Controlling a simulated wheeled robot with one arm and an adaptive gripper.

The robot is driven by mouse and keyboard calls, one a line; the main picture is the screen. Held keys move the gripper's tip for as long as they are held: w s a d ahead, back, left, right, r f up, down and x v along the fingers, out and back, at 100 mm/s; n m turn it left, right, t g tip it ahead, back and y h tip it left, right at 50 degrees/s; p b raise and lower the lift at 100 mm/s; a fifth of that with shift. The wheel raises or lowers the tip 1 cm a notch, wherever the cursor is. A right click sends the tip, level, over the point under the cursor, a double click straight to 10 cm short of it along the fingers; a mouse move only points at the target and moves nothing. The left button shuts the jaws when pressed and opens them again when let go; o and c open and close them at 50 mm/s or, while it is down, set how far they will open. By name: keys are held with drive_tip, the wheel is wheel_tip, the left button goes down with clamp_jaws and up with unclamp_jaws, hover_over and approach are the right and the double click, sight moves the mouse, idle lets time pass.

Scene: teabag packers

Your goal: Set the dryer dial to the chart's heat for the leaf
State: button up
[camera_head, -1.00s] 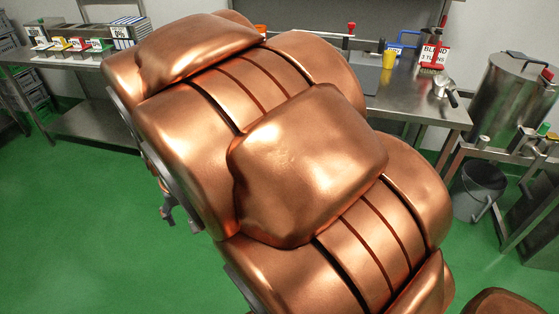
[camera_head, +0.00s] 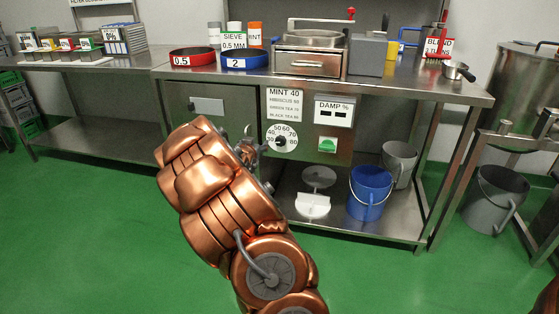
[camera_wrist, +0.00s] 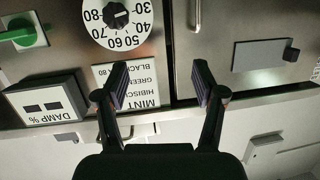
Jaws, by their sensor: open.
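The dryer dial (camera_head: 281,140) is a white disc with numbers from 30 to 80 and a dark centre knob; its setting is too small to tell. It appears upside down at the top of the wrist view (camera_wrist: 117,18). The heat chart (camera_head: 284,104) above it lists MINT 40, hibiscus, green tea and black tea; the smaller figures are hard to read. The chart also shows in the wrist view (camera_wrist: 140,80), partly behind a finger. My gripper (camera_wrist: 160,84) is open and empty, apart from the dial, and left of it in the head view (camera_head: 247,146).
A DAMP % display (camera_head: 333,112) and a green switch (camera_head: 327,145) sit right of the dial. A blue bucket (camera_head: 370,190) stands on the lower shelf. The worktop holds a SIEVE 0.5 MM sign (camera_head: 233,41) and red sieve (camera_head: 192,58). A cabinet handle (camera_wrist: 194,14) is near the dial.

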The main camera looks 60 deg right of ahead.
sight(280, 142)
drive_tip(key=shift+s+d+f+m+g+h+b, duration=0.2)
drive_tip(key=shift+s+d+f+h+b, duration=0.3)
drive_tip(key=shift+d+f+b, duration=0.85)
drive_tip(key=shift+s+d+f+m+g+h+b, duration=0.1)
drive_tip(key=shift+s+d+f+m+h+b, duration=0.45)
drive_tip(key=shift+d, duration=1.55)
drive_tip(key=shift+s+d+f+m+g+h+b, duration=0.1)
drive_tip(key=shift+d+f+h+b, duration=0.6)
drive_tip(key=shift+d+f, duration=0.85)
drive_tip(key=shift+b+x, duration=0.65)
drive_tip(key=shift+x, duration=1.7)
drive_tip(key=shift+r, duration=0.2)
drive_tip(key=c, duration=1.1)
